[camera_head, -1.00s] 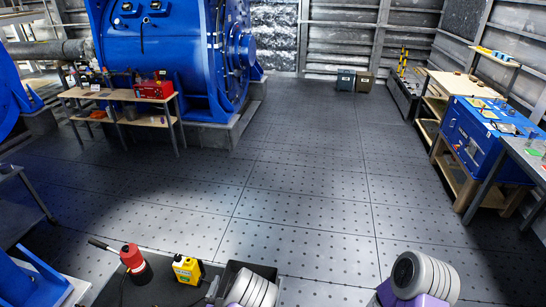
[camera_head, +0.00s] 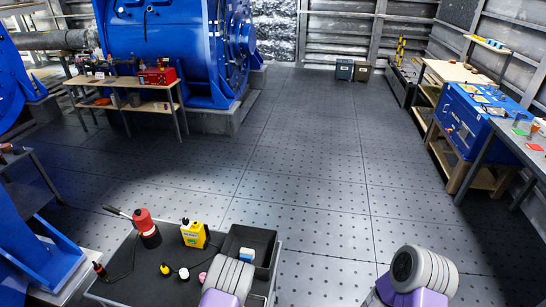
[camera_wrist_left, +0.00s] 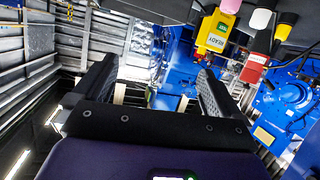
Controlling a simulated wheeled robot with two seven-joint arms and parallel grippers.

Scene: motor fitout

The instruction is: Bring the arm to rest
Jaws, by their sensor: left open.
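My left arm (camera_head: 230,279), with grey ribbed rings and a purple link, comes up at the bottom of the head view, in front of a dark cart top. Its gripper is outside the head view. In the left wrist view my left gripper (camera_wrist_left: 155,75) is open, its two black fingers apart with nothing between them. My right arm (camera_head: 422,272) stands at the lower right of the head view, over the floor. Its gripper is not in view.
The cart (camera_head: 135,285) holds a red-and-black tool (camera_head: 146,228), a yellow box (camera_head: 194,234), a black bin (camera_head: 250,246) and small coloured pieces. A blue frame (camera_head: 35,245) stands at left. Benches line the right, with a blue case (camera_head: 478,125). The middle floor (camera_head: 310,200) is clear.

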